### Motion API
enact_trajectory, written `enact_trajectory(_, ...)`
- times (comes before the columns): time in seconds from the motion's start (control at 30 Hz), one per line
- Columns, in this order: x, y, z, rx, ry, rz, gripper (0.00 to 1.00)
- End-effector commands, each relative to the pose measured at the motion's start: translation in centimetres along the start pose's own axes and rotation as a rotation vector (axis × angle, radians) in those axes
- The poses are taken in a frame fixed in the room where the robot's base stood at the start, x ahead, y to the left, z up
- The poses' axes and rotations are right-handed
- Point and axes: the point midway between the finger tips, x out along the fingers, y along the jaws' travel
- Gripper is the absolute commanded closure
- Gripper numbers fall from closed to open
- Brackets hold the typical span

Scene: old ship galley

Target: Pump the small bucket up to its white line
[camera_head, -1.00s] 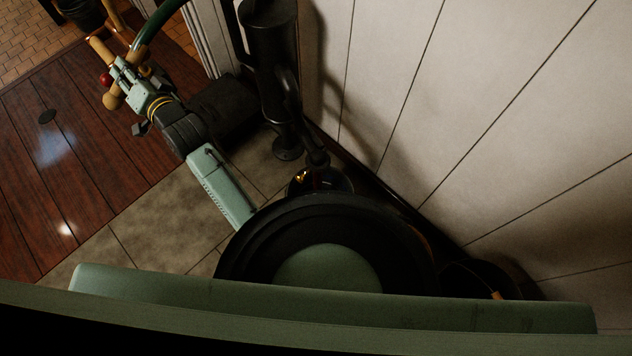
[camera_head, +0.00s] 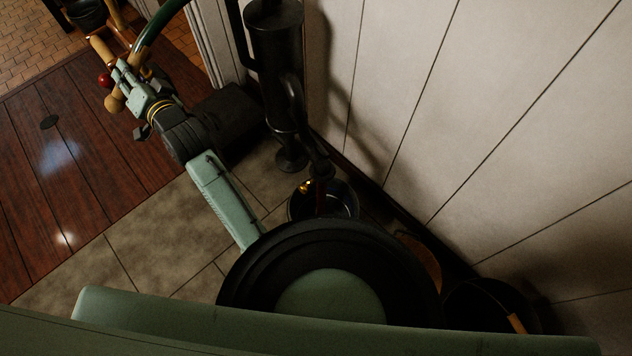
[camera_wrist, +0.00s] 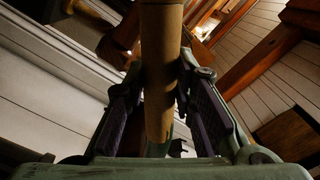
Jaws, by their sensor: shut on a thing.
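The black hand pump (camera_head: 275,75) stands by the white wall in the head view. A bucket (camera_head: 350,193) with a dark rim stands on the floor below its spout, partly hidden by my base. Its inside is dark and bluish, and I cannot make out a white line or the water level. My gripper (camera_head: 122,80) is at the upper left, shut on a wooden grip (camera_head: 113,103) near a curved green lever (camera_head: 160,22). In the wrist view the wooden grip (camera_wrist: 161,70) stands between both fingers.
Another dark bucket (camera_head: 480,300) with a wooden handle grip (camera_head: 516,323) stands by the wall at lower right. A dark pot (camera_head: 86,12) is at the top left. The wall (camera_head: 500,120) closes off the right; wooden floor (camera_head: 70,160) is open at the left.

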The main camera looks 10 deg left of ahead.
Motion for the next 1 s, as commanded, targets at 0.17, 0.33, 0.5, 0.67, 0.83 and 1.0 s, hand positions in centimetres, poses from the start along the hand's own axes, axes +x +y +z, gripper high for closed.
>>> enact_trajectory(0.17,0.0,1.8,0.9,-0.050,-0.004,0.011,1.00)
enact_trajectory(0.33,0.0,1.6,0.9,-0.048,-0.006,0.011,1.00)
enact_trajectory(0.5,0.0,3.1,1.4,-0.077,-0.005,0.011,1.00)
enact_trajectory(0.67,-0.1,6.9,2.4,-0.194,-0.003,0.012,1.00)
enact_trajectory(0.83,-0.1,10.1,2.9,-0.311,-0.002,0.014,1.00)
enact_trajectory(1.0,-0.1,11.0,2.9,-0.369,-0.004,0.013,1.00)
